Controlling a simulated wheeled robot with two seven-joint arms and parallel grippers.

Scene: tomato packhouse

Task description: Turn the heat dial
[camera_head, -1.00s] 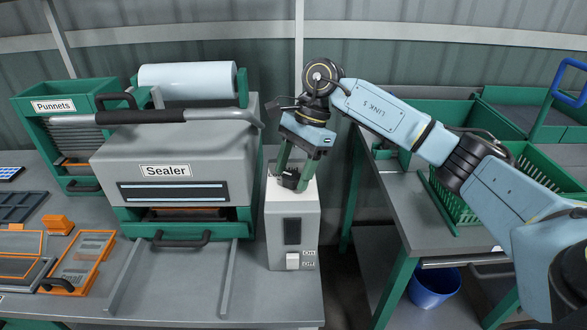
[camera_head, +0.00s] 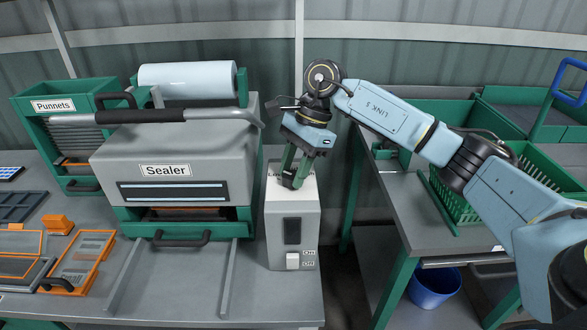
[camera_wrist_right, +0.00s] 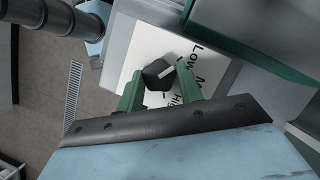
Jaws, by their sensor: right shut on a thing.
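The heat dial (camera_wrist_right: 158,75) is a black knob with a pale pointer line. It sits on the white top plate of the grey control box (camera_head: 292,222), with "Low", "M…" and "Hi…" printed around it. My right gripper (camera_wrist_right: 160,82) points down with its green fingers on both sides of the dial, shut on it. In the head view the right gripper (camera_head: 292,180) is over the box top and hides most of the dial. The box front has a dark window and a white On/Off switch (camera_head: 292,261). My left gripper is not in view.
The grey sealer (camera_head: 175,165) with its long handle stands just left of the box. The Punnets rack (camera_head: 60,107) is further left. A bench (camera_head: 415,215) with a green crate (camera_head: 530,165) is on the right, a gap separating it from the box's bench.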

